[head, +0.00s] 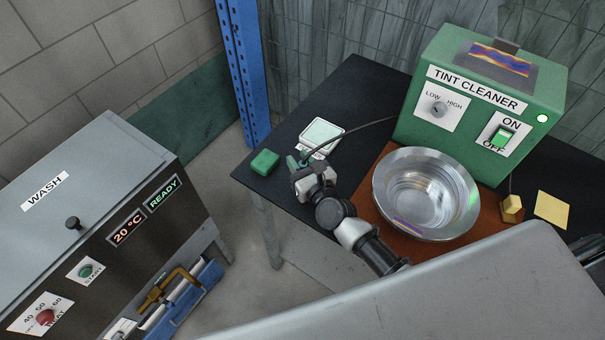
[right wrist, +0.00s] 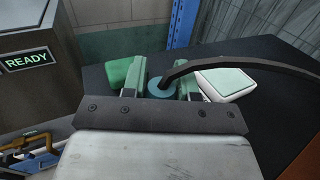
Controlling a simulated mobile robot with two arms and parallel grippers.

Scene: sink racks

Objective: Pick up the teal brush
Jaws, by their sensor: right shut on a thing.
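My right gripper (head: 300,162) is over the left part of the dark table, beside a green block and a white-framed scale. In the right wrist view, the teal brush (right wrist: 160,89) shows as a round teal end between the two green fingers, and the gripper (right wrist: 162,84) is shut on it. A dark curved cord (right wrist: 235,63) runs from there to the right. In the head view the cord (head: 352,136) leads toward the green tint cleaner (head: 475,130). The brush is mostly hidden by the gripper in the head view. My left gripper is not in view.
The green block (head: 265,162) lies near the table's left corner. The scale (head: 322,133) is just behind my gripper. A metal bowl (head: 460,165) stands on a brown mat (head: 487,222) to the right. A blue post (head: 241,70) rises behind the table; a wash machine (head: 75,185) stands left.

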